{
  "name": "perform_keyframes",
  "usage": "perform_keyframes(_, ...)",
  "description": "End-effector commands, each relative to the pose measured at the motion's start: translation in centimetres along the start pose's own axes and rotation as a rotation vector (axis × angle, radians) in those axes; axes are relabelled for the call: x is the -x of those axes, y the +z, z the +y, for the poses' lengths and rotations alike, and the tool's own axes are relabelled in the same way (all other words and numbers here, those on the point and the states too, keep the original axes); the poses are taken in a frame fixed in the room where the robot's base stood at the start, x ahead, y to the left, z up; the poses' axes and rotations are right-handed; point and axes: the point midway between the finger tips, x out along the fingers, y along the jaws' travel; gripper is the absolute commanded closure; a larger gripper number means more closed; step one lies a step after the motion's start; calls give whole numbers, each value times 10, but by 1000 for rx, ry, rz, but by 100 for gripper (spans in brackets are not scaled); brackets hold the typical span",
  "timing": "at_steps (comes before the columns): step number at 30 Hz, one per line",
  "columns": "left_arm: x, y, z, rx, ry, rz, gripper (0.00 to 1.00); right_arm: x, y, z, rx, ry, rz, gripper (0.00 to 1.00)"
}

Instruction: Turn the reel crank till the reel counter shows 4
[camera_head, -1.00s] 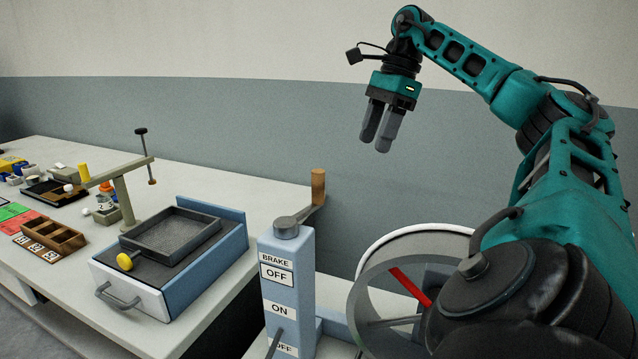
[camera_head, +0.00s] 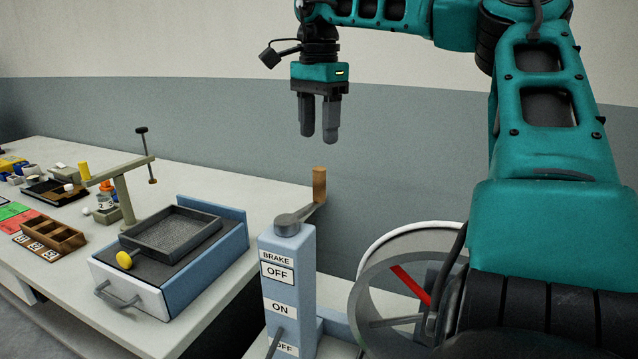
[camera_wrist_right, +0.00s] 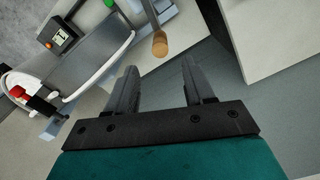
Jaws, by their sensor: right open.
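The reel crank is a grey arm (camera_head: 300,216) on top of a blue post, with an upright wooden handle (camera_head: 319,186) at its outer end. The handle also shows in the right wrist view (camera_wrist_right: 160,47), just beyond the fingers. My right gripper (camera_head: 319,140) points down above the handle, open, empty and apart from it. The reel (camera_head: 375,300), a wheel with a red spoke, is partly hidden by my right arm. A small dark display (camera_wrist_right: 62,36) beside the reel may be the counter; I cannot read it. My left gripper is out of view.
The blue post (camera_head: 287,335) carries BRAKE, OFF and ON labels and a lever. To its left, a table (camera_head: 250,192) holds a blue box with a grey tray (camera_head: 170,233), a wooden divided tray (camera_head: 60,236) and a stand with an arm (camera_head: 124,200).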

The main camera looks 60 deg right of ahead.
Motion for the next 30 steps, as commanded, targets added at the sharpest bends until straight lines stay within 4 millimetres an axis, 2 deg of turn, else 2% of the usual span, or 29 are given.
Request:
perform_keyframes(1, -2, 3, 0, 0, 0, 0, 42, -12, 0, 1, 2, 1, -3, 47)
perform_keyframes(9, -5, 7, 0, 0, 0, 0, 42, -68, 0, 1, 0, 2, -4, 47)
perform_keyframes(15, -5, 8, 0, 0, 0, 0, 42, -98, 0, 1, 0, 2, -1, 47)
perform_keyframes(21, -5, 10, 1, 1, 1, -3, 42, -110, 0, 1, -2, 0, -1, 47)
perform_keyframes(29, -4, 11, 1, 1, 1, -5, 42, -111, 0, 1, -2, 0, -1, 47)
perform_keyframes(30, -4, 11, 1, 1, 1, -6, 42, -111, 0, 1, -1, 0, -1, 50)
